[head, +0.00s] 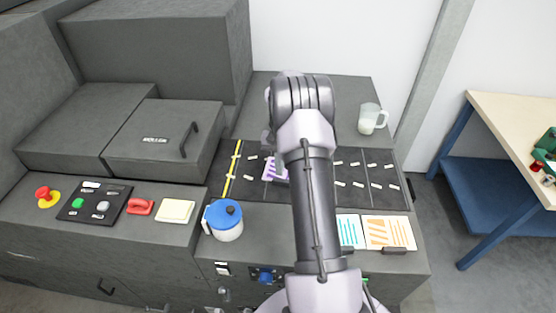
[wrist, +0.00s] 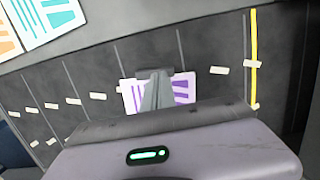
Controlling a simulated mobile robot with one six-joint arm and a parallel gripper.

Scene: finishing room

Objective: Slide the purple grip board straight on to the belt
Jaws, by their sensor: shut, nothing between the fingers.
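The purple grip board (head: 276,171) is a white board with purple stripes, lying on the dark belt (head: 352,172) right of the yellow line (head: 232,172). My arm hides part of it in the head view. In the wrist view the purple board (wrist: 183,92) lies beneath and around my shut gripper (wrist: 155,78), whose fingers cover its middle. The fingers hold nothing. I cannot tell whether they touch the board. The belt (wrist: 95,72) carries thin cross lines and pale dashes, and the yellow line (wrist: 253,60) is at right there.
A teal-striped board (head: 350,231) and an orange-striped board (head: 390,231) lie on the front ledge at right. A blue-lidded white pot (head: 226,226) stands front left of the belt. A clear jug (head: 371,119) stands behind it. A grey roller housing (head: 160,140) rises at left.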

